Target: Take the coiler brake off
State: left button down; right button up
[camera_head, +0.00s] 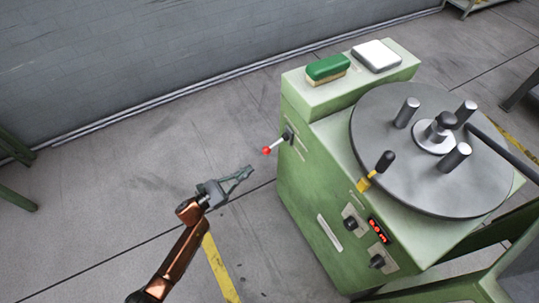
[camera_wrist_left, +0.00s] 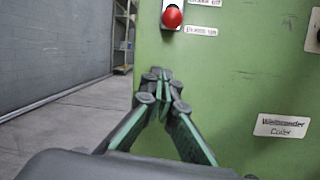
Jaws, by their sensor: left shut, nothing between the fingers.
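The green coiler machine (camera_head: 312,190) stands right of centre in the head view. A lever with a red knob (camera_head: 266,151) sticks out from its left side. The red knob (camera_wrist_left: 172,17) also shows at the top of the left wrist view, between white labels. A second lever with a black handle (camera_head: 385,161) and yellow base stands by the round plate. I cannot tell from the labels which lever is the brake. My left gripper (camera_head: 250,170) is shut and empty, apart from the machine, left of and slightly below the red knob. My right gripper is not in view.
A grey round plate (camera_head: 385,125) with upright metal posts tops the machine. A green brush (camera_head: 327,68) and a white-topped box (camera_head: 377,55) sit on its back ledge. The floor left of the machine is clear.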

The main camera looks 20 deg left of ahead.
aim_at(275, 145)
pick_arm(q)
jog(key=b+x, duration=0.3)
jog(key=x, duration=0.6)
jog(key=shift+s+a+r, duration=0.1)
jog(key=shift+s+r, duration=0.3)
jog(key=shift+r, duration=0.45)
jog(key=shift+s+a+r, duration=0.1)
jog(key=shift+s+r, duration=0.3)
jog(key=shift+r, duration=0.5)
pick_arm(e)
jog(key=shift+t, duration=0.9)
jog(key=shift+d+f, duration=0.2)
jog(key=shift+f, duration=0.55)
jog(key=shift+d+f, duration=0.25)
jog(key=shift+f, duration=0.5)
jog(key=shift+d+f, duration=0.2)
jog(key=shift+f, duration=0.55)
